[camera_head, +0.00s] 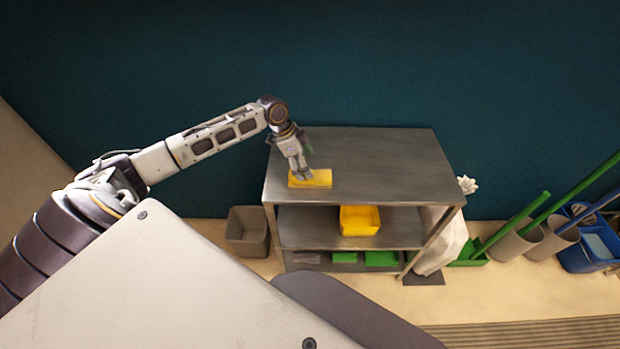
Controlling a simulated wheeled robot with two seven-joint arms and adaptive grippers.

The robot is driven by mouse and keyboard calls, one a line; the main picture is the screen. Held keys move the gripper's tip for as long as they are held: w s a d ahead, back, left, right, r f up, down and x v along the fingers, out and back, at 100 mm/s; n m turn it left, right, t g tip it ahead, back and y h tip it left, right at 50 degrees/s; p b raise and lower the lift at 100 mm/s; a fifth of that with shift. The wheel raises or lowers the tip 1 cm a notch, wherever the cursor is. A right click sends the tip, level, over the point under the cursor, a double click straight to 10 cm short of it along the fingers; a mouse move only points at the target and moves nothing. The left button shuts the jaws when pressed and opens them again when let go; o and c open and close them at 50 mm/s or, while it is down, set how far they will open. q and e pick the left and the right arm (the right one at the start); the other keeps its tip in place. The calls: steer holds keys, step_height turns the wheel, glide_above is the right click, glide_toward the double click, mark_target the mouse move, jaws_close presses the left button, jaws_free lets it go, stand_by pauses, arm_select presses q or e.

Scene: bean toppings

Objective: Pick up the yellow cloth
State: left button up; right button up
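The yellow cloth (318,180) lies flat near the left end of the grey shelf unit's top (385,165). My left gripper (303,176) points down onto the cloth from above, its fingertips at the cloth's left and middle part. The fingers cover some of the cloth. They are too small in view to tell whether they are open or shut, or whether they touch it. My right gripper is not in view.
A yellow bin (360,228) stands on the middle shelf and green items (381,259) lie on the lowest. A grey bin (247,238) stands left on the floor. A white bag, green-handled tools and a blue bucket (583,258) stand right. The rest of the top is clear.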

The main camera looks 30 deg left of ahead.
mark_target(322, 178)
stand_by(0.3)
arm_select(q)
steer(key=shift+s+a+x, duration=0.1)
steer(key=shift+s+x, duration=0.1)
steer(key=shift+x, duration=0.75)
steer(key=shift+s+a+x, duration=0.1)
steer(key=shift+s+x, duration=0.1)
steer(key=shift+x, duration=1.65)
steer(key=shift+a, duration=0.1)
